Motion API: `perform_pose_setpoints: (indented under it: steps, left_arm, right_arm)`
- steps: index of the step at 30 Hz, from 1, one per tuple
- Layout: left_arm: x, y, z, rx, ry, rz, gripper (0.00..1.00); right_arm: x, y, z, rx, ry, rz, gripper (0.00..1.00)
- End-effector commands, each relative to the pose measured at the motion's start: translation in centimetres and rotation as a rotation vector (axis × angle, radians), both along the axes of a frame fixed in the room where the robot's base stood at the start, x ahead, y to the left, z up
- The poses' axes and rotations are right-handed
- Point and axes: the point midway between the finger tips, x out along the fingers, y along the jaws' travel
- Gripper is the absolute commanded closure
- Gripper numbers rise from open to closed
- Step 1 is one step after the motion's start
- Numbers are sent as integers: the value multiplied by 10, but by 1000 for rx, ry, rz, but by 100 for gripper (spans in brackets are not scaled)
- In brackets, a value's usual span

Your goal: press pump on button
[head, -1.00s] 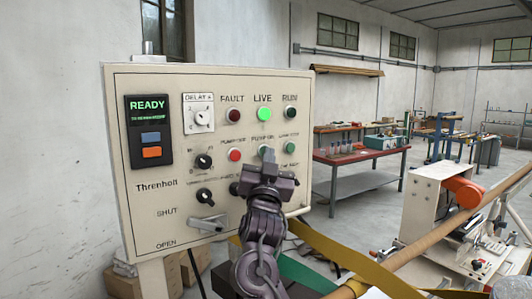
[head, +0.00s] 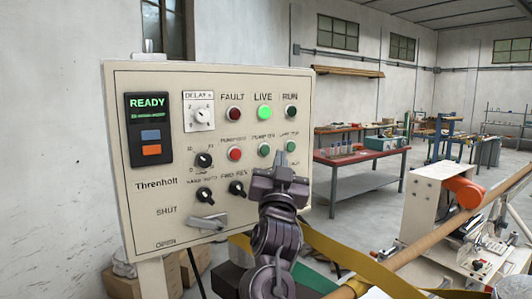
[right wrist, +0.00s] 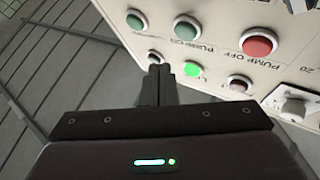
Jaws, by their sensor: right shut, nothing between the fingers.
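The beige control panel (head: 225,75) fills the left middle of the head view. Its pump on button (head: 264,150), a green dome in a pale ring, is in the second row, right of the red pump off button (head: 235,153). In the right wrist view, the pump on button (right wrist: 187,27) sits between the red button (right wrist: 258,42) and another green button (right wrist: 134,20). My right gripper (head: 281,162) is shut and empty, with its tips below and right of the pump on button in the head view. Its fingers (right wrist: 161,72) point toward the panel. My left gripper is out of view.
The green LIVE lamp (head: 264,113) is lit, and the screen (head: 148,105) reads READY. Another green button (head: 290,146) is close to my fingertips. Knobs (head: 237,188) and a grey lever (head: 208,223) are lower on the panel. A winder (head: 440,215) stands at right.

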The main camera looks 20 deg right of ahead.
Motion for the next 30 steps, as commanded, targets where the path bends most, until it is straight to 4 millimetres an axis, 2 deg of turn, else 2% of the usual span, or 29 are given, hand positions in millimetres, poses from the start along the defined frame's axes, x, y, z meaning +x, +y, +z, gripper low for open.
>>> perform_pose_setpoints:
  steps: [4,9,30]
  left_arm:
    - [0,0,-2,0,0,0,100]
    - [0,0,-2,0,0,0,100]
    - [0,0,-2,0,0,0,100]
  right_arm:
    - [-14,-2,0,0,-1,0,100]
    - [-20,-3,0,0,0,0,100]
    - [-20,-3,0,0,-1,0,100]
